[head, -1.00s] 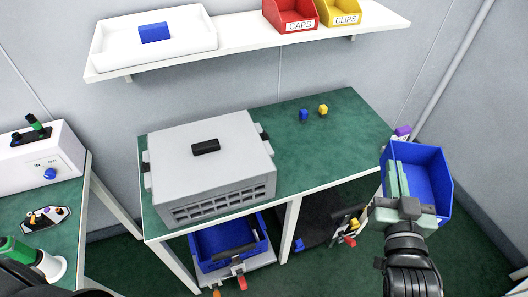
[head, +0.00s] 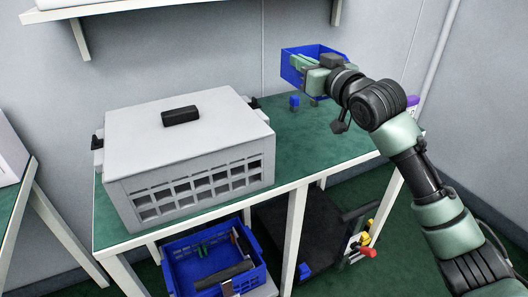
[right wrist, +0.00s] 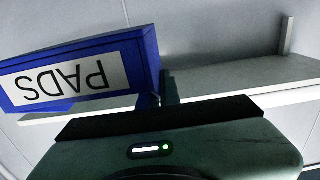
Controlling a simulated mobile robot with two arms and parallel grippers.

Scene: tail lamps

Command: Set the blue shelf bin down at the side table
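The blue shelf bin (head: 289,73) is in my right gripper (head: 306,66), raised above the back of the green-topped table (head: 225,212) in the middle of the head view. The gripper is shut on it; its fingers partly cover the bin. In the right wrist view the bin (right wrist: 148,66) is on the left, with a white PADS label upside down in the picture. My left gripper is not in view.
A grey case (head: 140,150) with a black handle fills the table's left half. A small blue piece (head: 294,102) stands on the tabletop below the bin. A blue crate (head: 190,277) is underneath. A white wall shelf (head: 180,12) is above.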

